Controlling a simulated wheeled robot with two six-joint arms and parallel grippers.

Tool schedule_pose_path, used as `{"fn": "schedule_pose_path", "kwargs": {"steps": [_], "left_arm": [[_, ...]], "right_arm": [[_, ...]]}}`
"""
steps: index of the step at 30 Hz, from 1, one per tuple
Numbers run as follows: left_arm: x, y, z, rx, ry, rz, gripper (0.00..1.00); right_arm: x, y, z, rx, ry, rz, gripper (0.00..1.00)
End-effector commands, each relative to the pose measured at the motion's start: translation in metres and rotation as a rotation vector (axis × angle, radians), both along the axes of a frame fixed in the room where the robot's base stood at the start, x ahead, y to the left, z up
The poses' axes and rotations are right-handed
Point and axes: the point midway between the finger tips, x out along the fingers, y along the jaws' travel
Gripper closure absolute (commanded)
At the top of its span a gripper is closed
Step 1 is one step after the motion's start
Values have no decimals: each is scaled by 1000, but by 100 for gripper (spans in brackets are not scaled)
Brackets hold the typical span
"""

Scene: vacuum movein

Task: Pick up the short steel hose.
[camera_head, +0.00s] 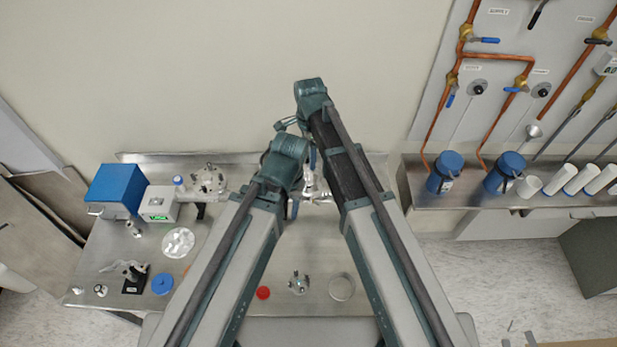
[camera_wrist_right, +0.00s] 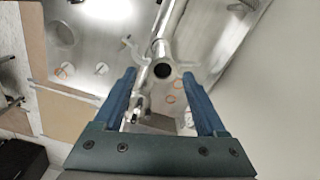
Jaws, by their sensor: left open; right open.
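Shiny steel tube parts (camera_head: 309,182) stand at the back of the steel bench, partly hidden by my arms. In the right wrist view a steel tube (camera_wrist_right: 172,22) runs up from a dark round open end, with a clamp-like piece on its left. A thinner steel piece (camera_wrist_right: 141,98) shows below it. I cannot tell which of these is the short steel hose. My right gripper (camera_wrist_right: 160,75) is open, with the tube's open end showing between its fingers; contact cannot be told. My left gripper (camera_head: 293,208) is low beside the steel parts, mostly hidden by its arm.
A blue box (camera_head: 115,188), a white-grey unit (camera_head: 159,204) and a round steel flange (camera_head: 208,181) stand at the left. A red cap (camera_head: 263,293), a small steel fitting (camera_head: 298,283) and a steel ring (camera_head: 342,287) lie in front. Copper pipes (camera_head: 576,66) are on the right wall.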

Motion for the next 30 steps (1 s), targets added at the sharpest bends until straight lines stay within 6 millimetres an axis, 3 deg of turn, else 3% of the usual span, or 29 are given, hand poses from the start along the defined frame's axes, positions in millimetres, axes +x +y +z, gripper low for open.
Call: {"fn": "schedule_pose_path", "kwargs": {"steps": [1,6,17,30], "left_arm": [[0,0,-15,0,0,1,50],[0,0,-36,0,-1,2,50],[0,0,-42,-1,-2,2,50],[0,0,-90,1,-2,-8,50]], "right_arm": [[0,0,-15,0,0,0,26],[0,0,-36,0,0,0,26],[0,0,-42,0,0,1,26],[3,2,-90,0,0,1,26]]}}
